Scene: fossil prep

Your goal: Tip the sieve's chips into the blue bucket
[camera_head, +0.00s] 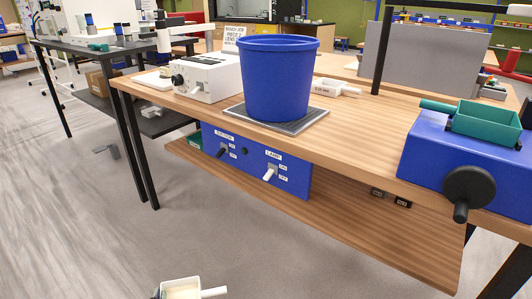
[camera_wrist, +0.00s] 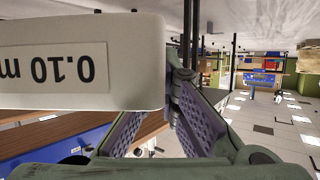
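A white sieve (camera_head: 180,287) with a stub handle pointing right shows at the bottom edge of the head view, above the floor and in front of the bench. Pale tan matter shows inside it; single chips cannot be made out. In the wrist view the sieve's labelled wall (camera_wrist: 60,62), reading "0.10 m" upside down, fills the upper left. My gripper (camera_wrist: 172,88) has its fingers drawn together at the sieve's edge, shut on it; the exact contact is hidden. The blue bucket (camera_head: 277,85) stands upright on a grey square plate (camera_head: 300,121) on the bench, its inside mostly hidden.
The wooden bench (camera_head: 375,130) carries a white instrument (camera_head: 208,77) left of the bucket and another white sieve (camera_head: 335,88) behind it. At right a blue crank machine (camera_head: 430,155) holds a green tray (camera_head: 487,121). A lower shelf (camera_head: 350,225) juts out. Floor at front left is clear.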

